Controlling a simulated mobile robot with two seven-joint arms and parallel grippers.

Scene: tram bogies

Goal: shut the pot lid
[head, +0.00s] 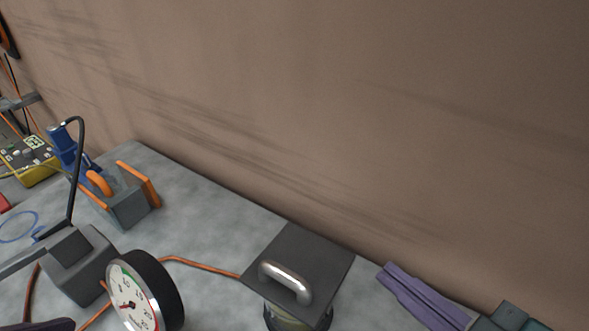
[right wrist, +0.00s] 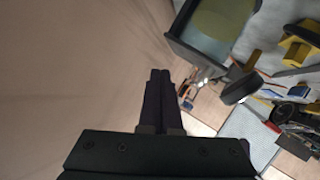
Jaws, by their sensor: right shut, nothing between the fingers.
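The pot (head: 284,316) stands at the front of the grey bench, its rim and yellowish side partly hidden under the lid. The lid (head: 305,250) is a dark square plate with a shiny metal handle (head: 286,282). I cannot tell how far it is tilted from the pot. My right gripper (head: 388,272), with purple fingers, is to the right of the lid and apart from it. In the right wrist view its fingers (right wrist: 159,75) are together and empty. A dark purple shape at the bottom left of the head view may be my left gripper; its jaws do not show.
A round gauge (head: 146,291) and an orange cable (head: 205,266) lie left of the pot. A grey box with orange handles (head: 127,205) and a yellow meter (head: 32,160) are farther left. A brown wall (head: 400,130) rises behind the bench (head: 215,225).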

